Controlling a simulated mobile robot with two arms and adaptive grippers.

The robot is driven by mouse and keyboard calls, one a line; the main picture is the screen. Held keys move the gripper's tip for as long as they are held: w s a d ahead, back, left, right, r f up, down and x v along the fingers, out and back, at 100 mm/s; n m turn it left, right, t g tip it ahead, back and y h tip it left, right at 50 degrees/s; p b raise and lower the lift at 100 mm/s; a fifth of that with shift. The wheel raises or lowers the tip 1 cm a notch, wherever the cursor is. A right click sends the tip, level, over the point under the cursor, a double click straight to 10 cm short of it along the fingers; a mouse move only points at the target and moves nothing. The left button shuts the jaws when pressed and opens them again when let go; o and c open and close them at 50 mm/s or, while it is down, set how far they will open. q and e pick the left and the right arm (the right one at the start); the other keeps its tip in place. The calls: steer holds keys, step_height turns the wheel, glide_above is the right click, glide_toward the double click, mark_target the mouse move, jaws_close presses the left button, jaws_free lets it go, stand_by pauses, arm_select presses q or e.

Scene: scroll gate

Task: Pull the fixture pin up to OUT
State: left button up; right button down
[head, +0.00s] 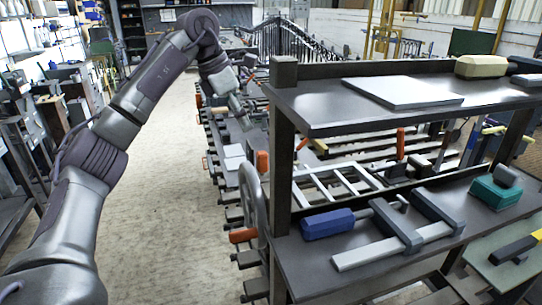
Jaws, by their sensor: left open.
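My left arm reaches in from the left and bends down at the upper middle. My left gripper (239,112) is small in the view and points down, just left of the rack's near post. It is open, and I see nothing held in it. It hangs over or near the row of fixtures behind the rack; I cannot tell whether it touches anything. I cannot pick out the fixture pin or an OUT mark for certain; they are too small or hidden there. My right gripper is not in view.
A dark two-level rack (284,150) fills the right side. Its lower shelf carries a blue-handled tool (327,223), a grey clamp (392,246) and a green block (494,193). The floor (175,190) left is clear.

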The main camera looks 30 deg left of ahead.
mark_target(259, 153)
arm_select(q)
steer(key=x, duration=0.3)
steer(key=shift+s+a+f, duration=0.2)
steer(key=shift+s+f, duration=0.05)
steer(key=shift+f, duration=0.05)
steer(key=shift+p+x, duration=0.3)
steer(key=shift+x, duration=0.75)
steer(key=x, duration=0.4)
steer(key=p+x, duration=0.1)
steer(key=shift+w+d+f, duration=0.2)
steer(key=shift+w+d, duration=0.2)
steer(key=shift+w+f, duration=0.1)
steer(key=shift+f, duration=0.2)
steer(key=shift+w+d+f, duration=0.15)
steer(key=shift+f, duration=0.15)
steer(key=shift+c, duration=0.7)
steer(key=c, duration=0.5)
steer(key=shift+c, duration=1.4)
jaws_close()
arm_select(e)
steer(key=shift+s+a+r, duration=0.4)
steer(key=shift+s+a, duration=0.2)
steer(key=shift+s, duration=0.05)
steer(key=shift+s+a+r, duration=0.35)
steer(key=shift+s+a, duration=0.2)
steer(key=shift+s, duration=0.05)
